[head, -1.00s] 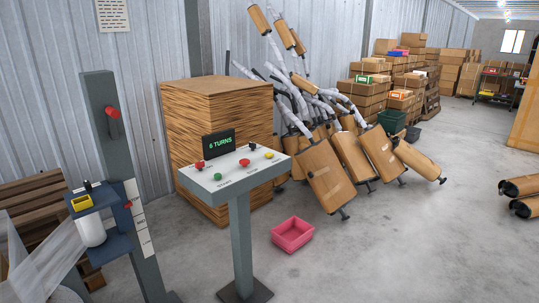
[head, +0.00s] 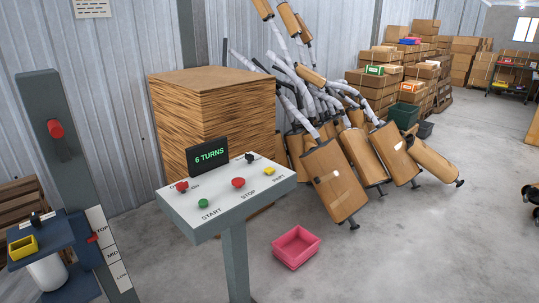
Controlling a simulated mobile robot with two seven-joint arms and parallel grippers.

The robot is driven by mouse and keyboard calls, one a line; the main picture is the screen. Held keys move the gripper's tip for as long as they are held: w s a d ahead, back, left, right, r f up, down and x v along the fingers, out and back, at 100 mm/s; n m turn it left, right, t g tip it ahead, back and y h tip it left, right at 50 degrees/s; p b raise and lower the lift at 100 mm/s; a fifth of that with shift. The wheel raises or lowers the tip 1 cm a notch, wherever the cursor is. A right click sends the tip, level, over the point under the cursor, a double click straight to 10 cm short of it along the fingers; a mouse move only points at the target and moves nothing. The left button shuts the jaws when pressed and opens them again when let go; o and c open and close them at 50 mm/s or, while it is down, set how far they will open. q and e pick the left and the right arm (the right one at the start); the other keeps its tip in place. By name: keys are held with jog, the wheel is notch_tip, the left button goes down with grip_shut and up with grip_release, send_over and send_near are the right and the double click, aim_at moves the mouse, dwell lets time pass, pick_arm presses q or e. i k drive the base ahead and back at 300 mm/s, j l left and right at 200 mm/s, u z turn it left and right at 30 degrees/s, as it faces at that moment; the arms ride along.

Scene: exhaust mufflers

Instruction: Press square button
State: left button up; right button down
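A control panel (head: 222,212) with a white sloped top stands on a grey post. A round green button (head: 203,203) is by START and a round red button (head: 238,182) by STOP. Another red knob (head: 182,186) is at the left and a black knob (head: 250,158) at the back. A display (head: 208,156) reads 6 TURNS. Neither of my grippers is in view.
A grey column (head: 62,150) with a red knob and wrapping carriage stands left. A stacked pallet load (head: 212,115) and several mufflers (head: 335,180) are behind the panel. A pink bin (head: 296,247) lies on the floor, right of the post.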

aim_at(268, 170)
jog(key=i+l, duration=0.15)
jog(key=i, duration=0.5)
jog(key=i+l+u, duration=0.15)
jog(key=i, duration=0.5)
